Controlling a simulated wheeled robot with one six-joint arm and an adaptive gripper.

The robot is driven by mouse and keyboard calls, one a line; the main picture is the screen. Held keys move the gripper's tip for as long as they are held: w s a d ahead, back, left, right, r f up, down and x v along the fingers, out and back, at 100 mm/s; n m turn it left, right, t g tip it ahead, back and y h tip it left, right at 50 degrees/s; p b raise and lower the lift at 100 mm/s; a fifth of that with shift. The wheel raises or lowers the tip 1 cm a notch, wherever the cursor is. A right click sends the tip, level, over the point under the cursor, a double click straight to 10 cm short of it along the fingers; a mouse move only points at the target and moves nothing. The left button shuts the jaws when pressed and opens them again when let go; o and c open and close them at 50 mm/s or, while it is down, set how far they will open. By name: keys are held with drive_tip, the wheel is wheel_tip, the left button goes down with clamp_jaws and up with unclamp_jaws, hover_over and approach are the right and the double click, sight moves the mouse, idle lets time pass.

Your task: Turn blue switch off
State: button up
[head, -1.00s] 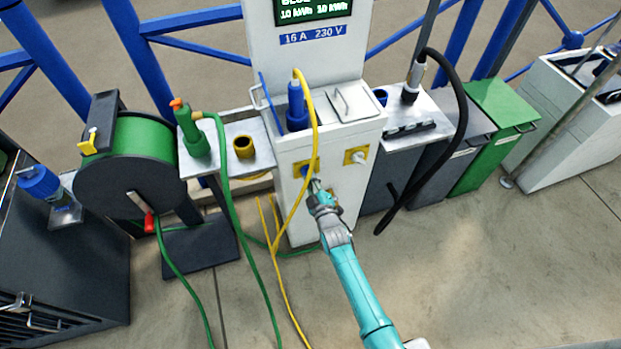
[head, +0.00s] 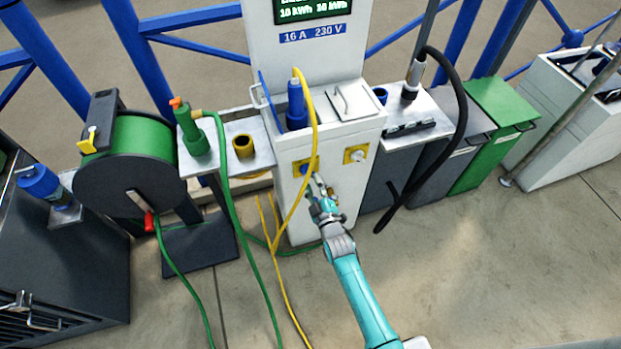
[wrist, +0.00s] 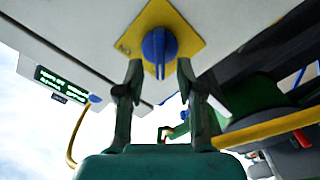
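The blue switch (head: 304,169) is a round knob with a raised grip bar on a yellow square plate, on the front of the white power pedestal (head: 296,225). In the wrist view the blue switch (wrist: 158,46) lies just beyond and between my fingertips, its bar pointing toward my gripper body. My gripper (head: 318,178) is at the pedestal front, just right of and below the switch. In the wrist view my gripper (wrist: 160,68) is open, one finger on each side of the knob. A small gap shows around the bar; contact with the knob's rim cannot be told.
A second yellow plate with a white switch (head: 356,156) is to the right. A yellow cable (head: 281,220) hangs from the blue plug (head: 297,103) past the pedestal's left side. A green cable (head: 236,215) hangs further left. Open floor lies in front.

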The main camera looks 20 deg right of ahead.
drive_tip(key=s, duration=0.8)
drive_tip(key=shift+s, duration=0.35)
drive_tip(key=s+r+m+g, duration=0.1)
drive_tip(key=s+r+m, duration=0.1)
drive_tip(key=s, duration=1.1)
drive_tip(key=s+r+m+g, duration=0.1)
drive_tip(key=s+r+m, duration=0.2)
drive_tip(key=s, duration=1)
drive_tip(key=s+r+m+g, duration=0.1)
drive_tip(key=s+r+m, duration=0.3)
drive_tip(key=s+r, duration=1)
drive_tip(key=shift+s+r, duration=0.25)
drive_tip(key=shift+s, duration=0.05)
